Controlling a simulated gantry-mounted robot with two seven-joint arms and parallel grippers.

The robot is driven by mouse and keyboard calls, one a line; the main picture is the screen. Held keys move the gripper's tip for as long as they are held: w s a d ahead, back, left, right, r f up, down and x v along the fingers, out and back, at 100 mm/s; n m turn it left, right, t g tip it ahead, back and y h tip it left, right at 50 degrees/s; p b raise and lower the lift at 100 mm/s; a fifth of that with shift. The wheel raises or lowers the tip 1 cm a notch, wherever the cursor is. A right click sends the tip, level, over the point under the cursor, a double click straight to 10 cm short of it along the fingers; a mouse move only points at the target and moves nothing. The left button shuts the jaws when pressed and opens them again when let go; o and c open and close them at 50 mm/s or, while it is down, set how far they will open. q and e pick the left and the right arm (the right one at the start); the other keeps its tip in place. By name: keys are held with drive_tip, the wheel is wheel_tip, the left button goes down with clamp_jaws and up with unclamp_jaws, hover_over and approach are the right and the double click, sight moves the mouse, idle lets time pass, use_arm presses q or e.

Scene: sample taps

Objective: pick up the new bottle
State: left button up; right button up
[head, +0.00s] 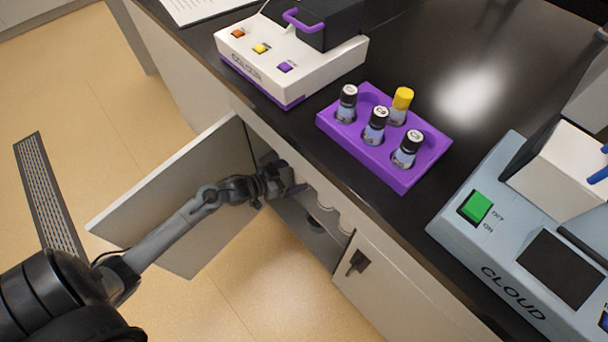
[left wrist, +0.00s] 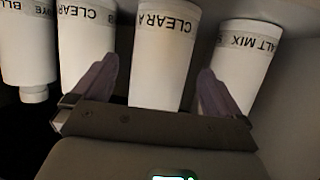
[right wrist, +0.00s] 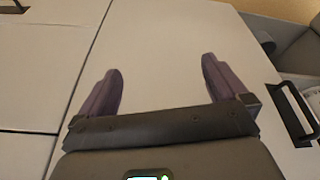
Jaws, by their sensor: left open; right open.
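My left gripper (head: 284,184) reaches into an open cabinet under the bench. In the left wrist view, the gripper (left wrist: 157,78) is open, its fingers on either side of a white bottle labelled CLEAR A (left wrist: 160,60). The jaws are not closed on it. Other white bottles stand beside it: one labelled SALT MIX (left wrist: 240,60) at right, a partly covered one (left wrist: 86,45) at left, and one labelled DYE BLU (left wrist: 28,50) at far left. I cannot tell which is the new bottle. My right gripper (right wrist: 165,85) is open and empty before pale cabinet fronts.
The cabinet door (head: 180,205) stands open at the left of my left arm. A purple rack (head: 400,175) with several small vials, a white machine (head: 270,65) and a grey-blue CLOUD machine (head: 470,250) stand on the black bench. A dark handle (right wrist: 290,115) is right of my right gripper.

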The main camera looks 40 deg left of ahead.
sight(295, 174)
use_arm(q)
drive_tip(key=b+x, duration=0.3)
drive_tip(key=x, duration=0.1)
drive_tip(key=shift+w, duration=0.15)
drive_tip(key=shift+w+d+f+b, duration=0.1)
drive_tip(key=shift+w+b, duration=0.2)
drive_tip(key=shift+w, duration=0.2)
drive_tip(key=shift+s, duration=0.1)
drive_tip(key=c, duration=1.1)
drive_tip(key=shift+c, duration=0.6)
